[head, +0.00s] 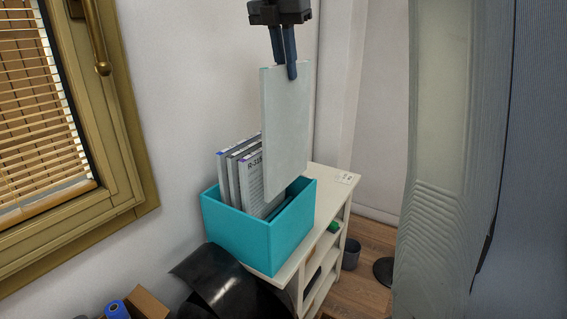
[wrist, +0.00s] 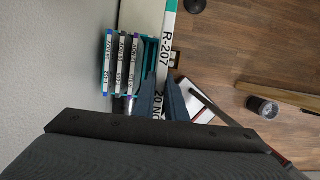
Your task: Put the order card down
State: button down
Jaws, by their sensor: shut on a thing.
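My gripper (head: 285,55) is shut on the top edge of a pale order card (head: 286,130). The card hangs upright, its lower edge at the mouth of a teal box (head: 245,238). In the wrist view the card's edge (wrist: 166,45) reads "R-207", and the gripper fingers (wrist: 160,103) pinch it. Several other cards (head: 240,175) stand in the left part of the box; they also show in the wrist view (wrist: 121,62). Whether the held card's bottom touches anything is hidden.
The box stands on a white shelf unit (head: 325,190) by the wall. A gold-framed window (head: 130,150) is at left. A large pale panel (head: 440,160) blocks the right. A dark bin (head: 351,254) stands on the wooden floor; a black curved sheet (head: 215,280) is in front.

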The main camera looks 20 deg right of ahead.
aim_at(280, 117)
notch_tip(280, 117, down, 23)
jog(key=p, duration=0.3)
jog(key=shift+f, duration=0.1)
jog(key=c, duration=1.8)
grip_release()
jog(key=b+v, duration=0.2)
jog(key=v, duration=1)
